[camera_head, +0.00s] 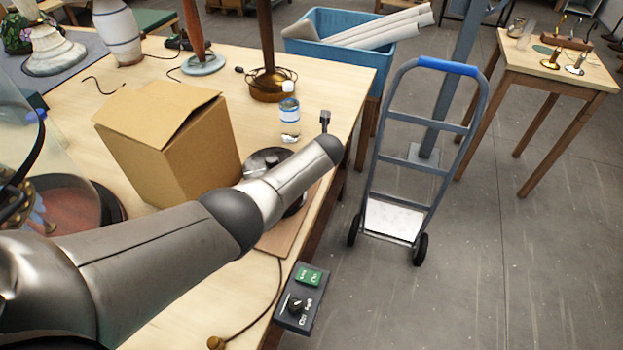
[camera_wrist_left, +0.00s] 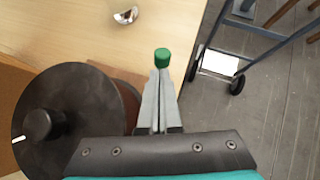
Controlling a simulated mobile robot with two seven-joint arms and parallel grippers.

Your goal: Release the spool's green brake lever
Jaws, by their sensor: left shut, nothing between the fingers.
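The spool (camera_wrist_left: 70,95) is a dark round disc with a hub, at the left of the left wrist view. In the head view its dark rim (camera_head: 262,160) shows partly behind my left arm. The brake lever's green knob (camera_wrist_left: 162,54) is just beyond the tips of my left gripper (camera_wrist_left: 160,74). The fingers are shut with nothing between them. They overlap the line below the knob, so the lever's stem is hidden and I cannot tell whether they touch it. My right gripper is in neither view.
A cardboard box (camera_head: 165,145) stands left of the spool, and a clear bottle (camera_head: 289,118) behind it. A blue-handled hand truck (camera_head: 415,175) stands on the floor to the right.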

